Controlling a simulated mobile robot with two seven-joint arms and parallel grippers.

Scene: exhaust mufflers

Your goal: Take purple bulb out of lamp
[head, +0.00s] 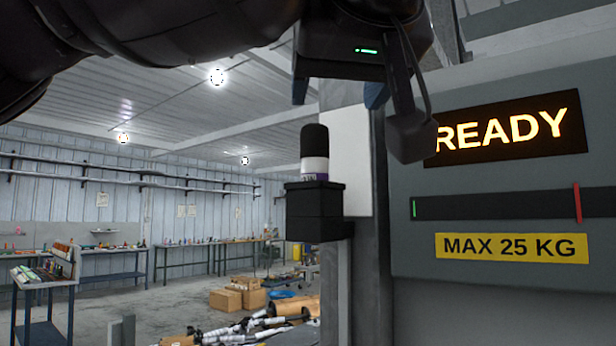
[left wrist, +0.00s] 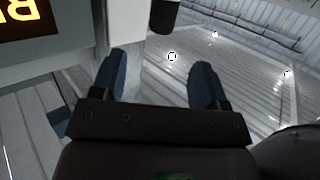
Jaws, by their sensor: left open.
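The lamp is a small stack on a black box mount (head: 316,212) fixed to the side of a grey post. It has a black top (head: 314,141), a white band below it, and a thin dark purple band (head: 314,177) at the bottom. No other purple shows on it. My left gripper (head: 354,126) is open and empty, above and to the right of the lamp, apart from it. In the left wrist view my open fingers (left wrist: 162,64) have a black cylinder end, likely the lamp top (left wrist: 165,14), beyond them at the top edge. My right gripper is not in view.
A grey machine panel with a lit READY display (head: 508,129) and a yellow MAX 25 KG label (head: 511,247) stands close on the right. A white and grey post (head: 349,160) is right behind the lamp. Open room lies left, with workbenches and cardboard boxes (head: 238,293) far off.

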